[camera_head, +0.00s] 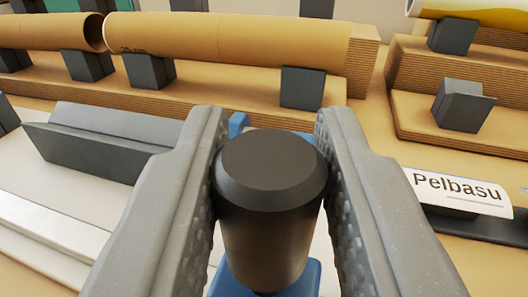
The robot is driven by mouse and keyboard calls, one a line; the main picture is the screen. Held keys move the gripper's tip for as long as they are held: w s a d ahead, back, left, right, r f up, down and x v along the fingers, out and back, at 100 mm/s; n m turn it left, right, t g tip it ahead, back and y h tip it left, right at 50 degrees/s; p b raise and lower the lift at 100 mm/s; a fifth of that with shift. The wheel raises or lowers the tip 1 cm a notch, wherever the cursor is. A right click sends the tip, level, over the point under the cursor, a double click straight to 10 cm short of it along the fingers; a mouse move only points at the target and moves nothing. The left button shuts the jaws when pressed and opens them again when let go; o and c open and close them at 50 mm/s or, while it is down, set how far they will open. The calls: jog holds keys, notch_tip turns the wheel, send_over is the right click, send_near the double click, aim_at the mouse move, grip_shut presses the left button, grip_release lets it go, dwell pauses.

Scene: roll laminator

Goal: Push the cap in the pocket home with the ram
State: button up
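My gripper (271,125) reaches forward with one grey finger on each side of a black round piece, which looks like the ram (268,235). The ram has a wide bevelled top and a narrower, brownish-black body below. Both fingers appear to press against its sides, so the gripper looks shut on it. A blue part (308,280) shows beneath and around the ram's foot, and a bit of blue also shows behind its top. Whether the ram touches the blue part cannot be told. No cap or pocket can be made out; the ram and fingers hide what lies directly below.
A long brown cardboard tube (230,40) lies on dark blocks across a layered cardboard step (215,95) behind. A dark grey angled plate (95,140) sits on a white surface at left. A white label reading "Pelbasu" (455,190) and a dark block (462,105) are at right.

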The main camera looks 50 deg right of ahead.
jog(key=o, duration=0.3)
jog(key=shift+s+d, duration=0.2)
jog(key=shift+s, duration=0.2)
jog(key=shift+w+a, duration=0.1)
jog(key=shift+w, duration=0.1)
jog(key=shift+s+a, duration=0.25)
jog(key=shift+a, duration=0.25)
jog(key=b+v, duration=1.1)
jog(key=v, duration=0.1)
jog(key=shift+s+a, duration=0.2)
jog(key=shift+s, duration=0.05)
jog(key=shift+f, duration=0.1)
jog(key=shift+a, duration=0.1)
